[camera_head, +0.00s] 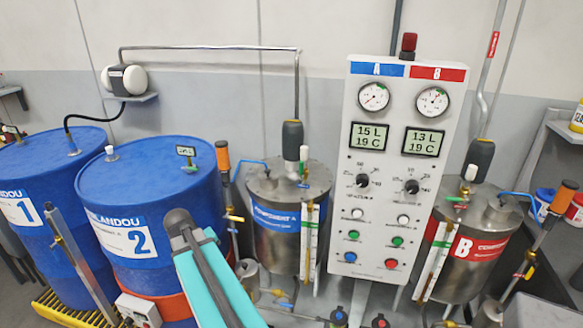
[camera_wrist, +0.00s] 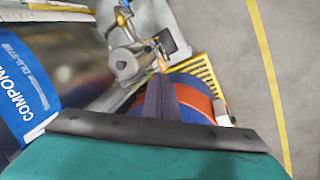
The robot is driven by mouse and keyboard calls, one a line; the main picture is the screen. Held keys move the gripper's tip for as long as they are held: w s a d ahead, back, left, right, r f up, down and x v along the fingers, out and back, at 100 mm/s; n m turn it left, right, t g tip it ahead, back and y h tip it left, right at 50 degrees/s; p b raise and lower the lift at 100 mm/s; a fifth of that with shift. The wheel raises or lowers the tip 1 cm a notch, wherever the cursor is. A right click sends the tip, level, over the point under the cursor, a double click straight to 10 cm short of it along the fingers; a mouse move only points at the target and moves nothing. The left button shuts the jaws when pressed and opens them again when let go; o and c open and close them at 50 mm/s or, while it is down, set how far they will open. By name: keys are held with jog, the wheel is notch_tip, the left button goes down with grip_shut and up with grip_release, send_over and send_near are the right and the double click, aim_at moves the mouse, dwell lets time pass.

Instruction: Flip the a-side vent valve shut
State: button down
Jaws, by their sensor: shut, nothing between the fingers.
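The A tank (camera_head: 263,221) is a steel vessel with a blue COMPONENT A label, left of the control panel. On its lid are a blue lever (camera_head: 252,163) and a small white-topped fitting (camera_head: 303,154) beside the grey pipe end. I cannot tell for sure which is the vent valve. In the wrist view the tank's label (camera_wrist: 27,80) fills the left edge, with no lid fitting clearly visible. My gripper (camera_wrist: 161,80) is shut and empty, pointing down past the tank's side.
Blue drums (camera_head: 155,229) stand on a yellow grate (camera_head: 62,311) at left. The control panel (camera_head: 402,229) stands right of the A tank, and the B tank (camera_head: 455,284) beyond it. Pipes and a sight tube (camera_head: 309,245) crowd the A tank. Grey floor (camera_wrist: 225,45) is clear.

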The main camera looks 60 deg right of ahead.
jog(key=s+d+r+m+h+p, duration=0.1)
jog(key=s+d+r, duration=0.2)
jog(key=r, duration=0.9)
jog(key=s+d+r+m+h, duration=0.1)
jog(key=s+d+r, duration=0.3)
jog(key=d+r, duration=0.5)
jog(key=s+d+r+m+h+p, duration=0.1)
jog(key=s+d+r, duration=0.3)
jog(key=r, duration=1.1)
jog(key=d+m+h, duration=0.1)
jog(key=d, duration=0.1)
jog(key=shift+d+r+m+t+p, duration=0.15)
jog(key=shift+d+m+t+p, duration=0.15)
jog(key=shift+m+p, duration=0.1)
jog(key=b, duration=0.9)
send_near(301, 171)
jog(key=w+x, duration=0.1)
jog(key=x, duration=0.5)
jog(key=shift+a, duration=0.15)
jog(key=shift+w, duration=0.1)
